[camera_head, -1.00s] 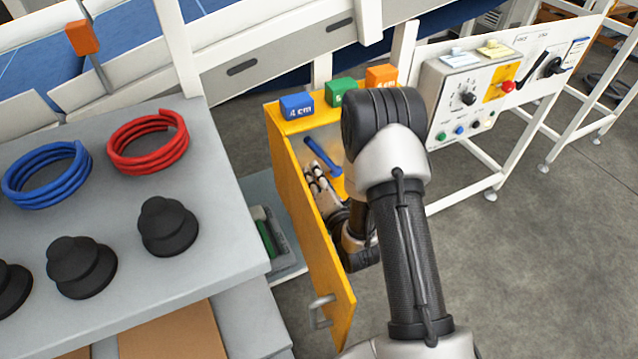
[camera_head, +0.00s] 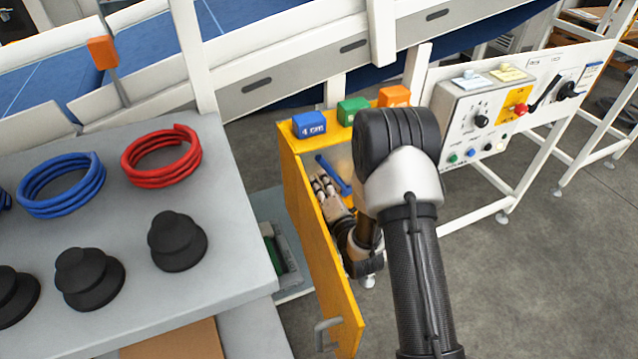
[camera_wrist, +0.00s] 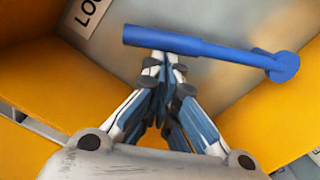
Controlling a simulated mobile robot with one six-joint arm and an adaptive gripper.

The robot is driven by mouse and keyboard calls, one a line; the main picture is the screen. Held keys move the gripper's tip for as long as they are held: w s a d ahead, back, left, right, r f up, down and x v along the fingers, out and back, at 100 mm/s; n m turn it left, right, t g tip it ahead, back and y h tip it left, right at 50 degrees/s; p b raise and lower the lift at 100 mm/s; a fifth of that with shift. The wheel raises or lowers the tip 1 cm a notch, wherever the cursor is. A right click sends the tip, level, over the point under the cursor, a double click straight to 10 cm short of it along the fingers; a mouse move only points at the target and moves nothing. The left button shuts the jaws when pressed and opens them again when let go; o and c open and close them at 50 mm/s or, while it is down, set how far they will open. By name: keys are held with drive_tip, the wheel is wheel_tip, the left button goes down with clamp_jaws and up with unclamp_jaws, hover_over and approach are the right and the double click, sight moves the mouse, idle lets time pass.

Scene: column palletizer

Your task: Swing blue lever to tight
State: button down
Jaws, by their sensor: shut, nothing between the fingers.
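The blue lever (camera_head: 331,172) is inside the yellow cabinet, slanting down to the right in the head view. In the wrist view the blue lever (camera_wrist: 205,47) lies across the upper part, with its round hub at the right and its free end at the left. My gripper (camera_head: 322,183) is inside the cabinet, just left of the lever. In the wrist view my gripper (camera_wrist: 163,62) is shut and empty, its fingertips right at the lever's bar near the free end. I cannot tell whether they touch it. Part of a label (camera_wrist: 88,14) shows beside the lever's free end; its full wording is cut off.
The yellow cabinet's door (camera_head: 322,265) stands open on the left. Blue (camera_head: 309,124), green (camera_head: 352,110) and orange (camera_head: 394,96) blocks sit on the cabinet top. A grey table (camera_head: 215,265) with coils and black cups is at left; a control panel (camera_head: 480,115) is at right.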

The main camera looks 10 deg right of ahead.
drive_tip(key=shift+d+r, duration=0.15)
drive_tip(key=w+d+r+m+b, duration=0.1)
drive_tip(key=d+m+b, duration=0.2)
drive_tip(key=d+m, duration=0.3)
drive_tip(key=w+d+r+m+b, duration=0.1)
drive_tip(key=d+r+m+b, duration=0.1)
drive_tip(key=d+m, duration=0.4)
drive_tip(key=shift+w+d+g+b, duration=0.35)
drive_tip(key=shift+d+b, duration=0.4)
drive_tip(key=shift+d, duration=0.3)
drive_tip(key=shift+f, duration=0.1)
